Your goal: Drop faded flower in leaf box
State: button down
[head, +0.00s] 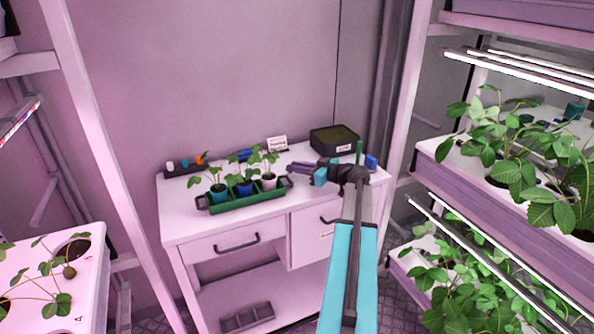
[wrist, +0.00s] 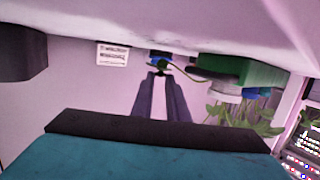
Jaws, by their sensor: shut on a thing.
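My gripper (head: 292,167) reaches in over the white desk from the right, its fingers pointing left, to the right of the potted seedlings. In the wrist view its two dark fingers (wrist: 161,75) are closed together at the tips on a small green flower piece (wrist: 162,66) with a thin curved stem. I take this as the faded flower; its petals cannot be made out, and it is too small to see in the head view. A black box (head: 322,149) with a white label and dull green contents stands at the desk's back right, behind my gripper. The label is unreadable.
A green tray (head: 245,201) holds three seedlings in coloured pots. Behind are a dark holder (head: 184,171) with small items and a white card (head: 277,143). A blue item (head: 371,161) sits at the desk's right end. Plant racks (head: 450,170) stand close on the right.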

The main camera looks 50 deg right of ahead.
jog(key=shift+f, duration=0.8)
jog(key=shift+f, duration=0.2)
jog(key=c, duration=1.7)
grip_release()
jog(key=shift+r, duration=0.2)
jog(key=b+v, duration=0.2)
jog(key=v, duration=1)
jog(key=shift+b, duration=0.3)
jog(key=shift+c, duration=1.4)
jog(key=shift+s+f, duration=0.1)
